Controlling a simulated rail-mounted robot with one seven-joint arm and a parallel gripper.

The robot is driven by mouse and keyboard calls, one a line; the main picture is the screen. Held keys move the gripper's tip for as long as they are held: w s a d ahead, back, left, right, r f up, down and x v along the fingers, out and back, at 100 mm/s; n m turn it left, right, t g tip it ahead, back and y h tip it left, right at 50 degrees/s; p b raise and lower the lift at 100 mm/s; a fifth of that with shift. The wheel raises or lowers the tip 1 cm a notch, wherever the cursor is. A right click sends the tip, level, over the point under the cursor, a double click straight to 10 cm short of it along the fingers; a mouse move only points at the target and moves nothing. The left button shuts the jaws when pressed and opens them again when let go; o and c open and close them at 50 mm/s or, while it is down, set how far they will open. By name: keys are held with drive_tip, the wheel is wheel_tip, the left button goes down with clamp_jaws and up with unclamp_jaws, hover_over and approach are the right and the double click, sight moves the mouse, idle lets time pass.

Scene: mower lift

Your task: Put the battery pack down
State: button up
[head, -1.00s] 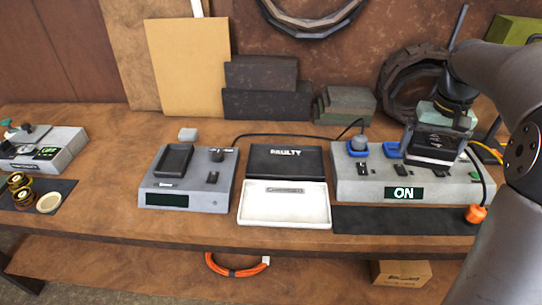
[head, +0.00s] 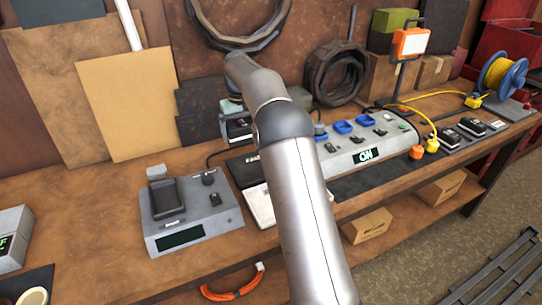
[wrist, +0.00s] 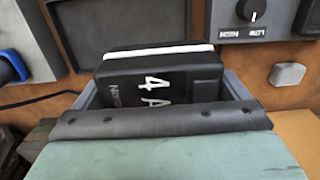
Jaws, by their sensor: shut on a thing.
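My gripper (head: 234,110) is shut on the black battery pack (head: 238,130), above the back of the bench. In the wrist view the pack (wrist: 150,85) shows a white stripe and "4 A" lettering, behind my dark padded finger (wrist: 160,122). My arm crosses the middle of the head view and hides much of the black tray (head: 243,170) and the white tray (head: 257,208). I cannot tell the pack's exact height.
The grey tester (head: 190,230) with an empty-looking cradle is to the left. The grey charger unit (head: 352,158), reading ON, with blue sockets is to the right. A cable runs along the bench.

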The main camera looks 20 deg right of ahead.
drive_tip(key=shift+w+d+f, duration=0.1)
drive_tip(key=shift+w, duration=0.15)
drive_tip(key=shift+a, duration=0.2)
drive_tip(key=w+a+f+p, duration=0.1)
drive_tip(key=a+f, duration=0.2)
drive_tip(key=a, duration=0.1)
drive_tip(key=w+a+f+p, duration=0.1)
drive_tip(key=a+f, duration=0.1)
drive_tip(key=a, duration=0.2)
drive_tip(key=w+a+f+p, duration=0.1)
drive_tip(key=w+a+f, duration=0.1)
drive_tip(key=a+f, duration=0.1)
drive_tip(key=shift+a+f, duration=0.3)
drive_tip(key=shift+a, duration=0.25)
drive_tip(key=shift+w+a+f+p, duration=0.15)
drive_tip(key=shift+a+f+p, duration=0.2)
drive_tip(key=shift+f, duration=0.05)
drive_tip(key=shift+a+f+p, duration=0.15)
drive_tip(key=shift+f+p, duration=0.5)
drive_tip(key=shift+f, duration=1.15)
drive_tip(key=shift+f, duration=0.1)
drive_tip(key=o, duration=0.9)
drive_tip(key=shift+f, duration=0.15)
drive_tip(key=shift+o, duration=0.2)
